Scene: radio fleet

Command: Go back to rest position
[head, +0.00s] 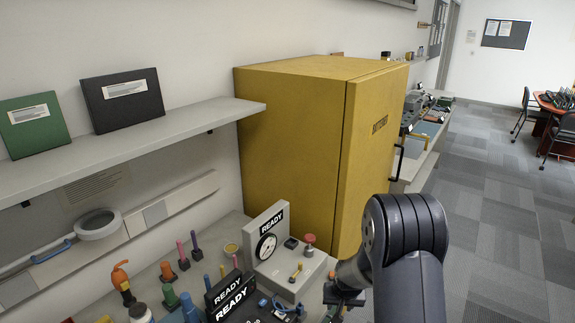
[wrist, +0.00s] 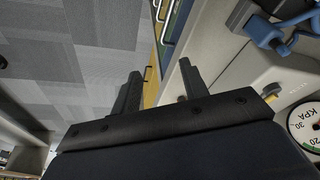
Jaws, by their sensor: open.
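My gripper (wrist: 160,88) is open in the wrist view, with two dark fingers apart and nothing seen between them. In the head view my gripper (head: 345,296) is partly hidden by my dark arm. It is low at the right end of the workbench, just right of a grey gauge panel (head: 292,277). This panel has a READY sign, a round dial, a red knob and a small yellow-handled lever. The dial also shows at the right edge of the wrist view (wrist: 308,128).
A yellow cabinet (head: 292,130) stands behind the bench. A shelf (head: 130,140) on the left wall holds a green and a black binder. Several tools crowd the bench, with READY boxes (head: 230,297) in front. Open carpet (head: 497,220) lies to the right.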

